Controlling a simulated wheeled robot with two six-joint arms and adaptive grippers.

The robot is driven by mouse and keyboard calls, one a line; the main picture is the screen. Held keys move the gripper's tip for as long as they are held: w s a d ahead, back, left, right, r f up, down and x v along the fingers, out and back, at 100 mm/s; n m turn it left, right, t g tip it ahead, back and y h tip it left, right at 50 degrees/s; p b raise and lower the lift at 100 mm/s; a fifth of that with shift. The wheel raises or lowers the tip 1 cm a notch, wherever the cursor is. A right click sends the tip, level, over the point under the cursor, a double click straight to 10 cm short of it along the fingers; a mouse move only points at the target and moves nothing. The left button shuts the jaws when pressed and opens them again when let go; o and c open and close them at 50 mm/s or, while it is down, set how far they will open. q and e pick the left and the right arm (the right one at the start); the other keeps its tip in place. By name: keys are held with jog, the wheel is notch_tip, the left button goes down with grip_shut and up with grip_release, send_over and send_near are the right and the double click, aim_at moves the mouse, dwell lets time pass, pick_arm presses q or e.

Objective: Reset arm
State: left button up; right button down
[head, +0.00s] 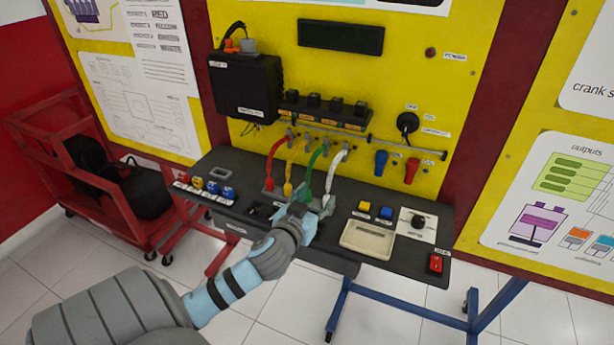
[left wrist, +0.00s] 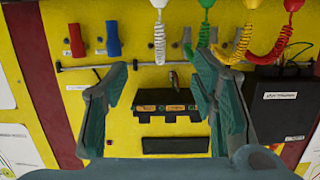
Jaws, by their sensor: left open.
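My left gripper (head: 310,200) is at the front of the black shelf of the trainer, by the lower ends of the coiled cables. In the left wrist view my left gripper (left wrist: 163,72) has its two fingers wide apart with nothing held between them. The white cable (head: 336,170) hangs just behind it in the head view, and the green cable (head: 308,172) runs down to where the hand hides its end. The yellow cable (head: 289,172) and the red cable (head: 270,165) hang to the left. My right gripper does not show.
The black shelf (head: 300,248) carries colored buttons at left, a beige tray (head: 368,239), a knob panel (head: 415,222) and a red switch (head: 435,263). Behind stands the yellow board with a black box (head: 244,88). A red cart (head: 150,235) stands at left.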

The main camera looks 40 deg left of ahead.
pick_arm(q)
jog(key=v, duration=0.8)
jog(key=shift+s, duration=0.3)
jog(key=s+d+f+m+g+h, duration=0.2)
jog(key=s+d+f+g, duration=0.4)
jog(key=s+f, duration=0.25)
jog(key=s+d+f+m+g+h, duration=0.2)
jog(key=s+d+f+g, duration=0.35)
jog(key=s+f, duration=0.3)
notch_tip(320, 180, down, 17)
jog(key=s+a, duration=0.1)
jog(key=s+a+f+g, duration=0.1)
jog(key=s+f+g, duration=0.1)
jog(key=s+f, duration=1.3)
